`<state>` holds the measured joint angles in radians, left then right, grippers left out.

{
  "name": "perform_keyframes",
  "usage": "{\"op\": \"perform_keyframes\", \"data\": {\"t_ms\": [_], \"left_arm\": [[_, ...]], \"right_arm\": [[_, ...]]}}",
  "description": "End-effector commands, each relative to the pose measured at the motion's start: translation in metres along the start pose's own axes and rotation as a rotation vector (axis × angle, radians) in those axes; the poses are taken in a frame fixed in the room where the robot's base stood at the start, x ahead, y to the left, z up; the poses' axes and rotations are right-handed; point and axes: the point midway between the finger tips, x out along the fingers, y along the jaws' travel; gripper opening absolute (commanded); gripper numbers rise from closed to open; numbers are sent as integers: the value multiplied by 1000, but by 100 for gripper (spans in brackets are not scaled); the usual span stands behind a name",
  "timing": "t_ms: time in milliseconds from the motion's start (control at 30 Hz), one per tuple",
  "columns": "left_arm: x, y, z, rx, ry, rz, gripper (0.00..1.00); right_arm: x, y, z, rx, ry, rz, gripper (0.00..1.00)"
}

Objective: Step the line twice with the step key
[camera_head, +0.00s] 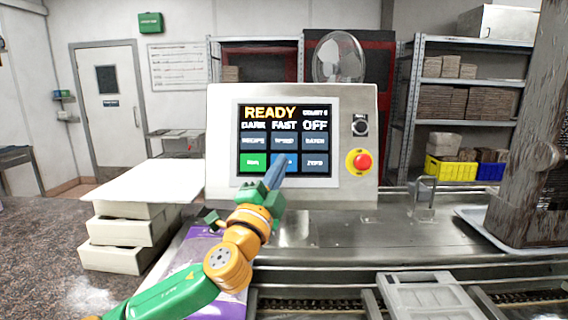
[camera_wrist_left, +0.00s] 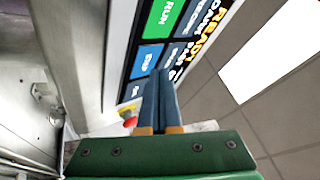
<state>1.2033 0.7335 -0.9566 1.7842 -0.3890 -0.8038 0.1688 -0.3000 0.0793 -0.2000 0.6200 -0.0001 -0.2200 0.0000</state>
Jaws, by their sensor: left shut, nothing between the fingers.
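The control panel (camera_head: 220,120) stands upright with a lit touch screen. The screen reads READY, DARK, FAST and OFF, with a small count line too blurred to read surely. The blue step key (camera_head: 291,160) is in the middle of the bottom row, partly hidden by my fingers. It also shows in the left wrist view (camera_wrist_left: 146,60). My left gripper (camera_head: 276,168) is shut and empty, its fingertips in front of the step key. In the left wrist view the tips (camera_wrist_left: 160,74) overlap the key's edge; I cannot tell whether they touch. My right gripper is not in view.
The green run key (camera_head: 252,162) and dark zero key (camera_head: 314,162) flank the step key. A red stop button (camera_head: 362,161) and a black knob (camera_head: 360,125) sit right of the screen. White boxes (camera_head: 120,230) are stacked at left. A mould (camera_head: 428,300) lies on the line.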

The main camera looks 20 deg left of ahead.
Motion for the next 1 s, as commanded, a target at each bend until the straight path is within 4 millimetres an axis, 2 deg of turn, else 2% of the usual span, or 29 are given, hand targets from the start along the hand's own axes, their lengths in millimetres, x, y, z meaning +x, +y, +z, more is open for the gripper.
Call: {"op": "perform_keyframes", "data": {"t_ms": [1000], "left_arm": [[7, 5, 6, 0, 0, 0, 0]], "right_arm": [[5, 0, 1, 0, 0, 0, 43]]}}
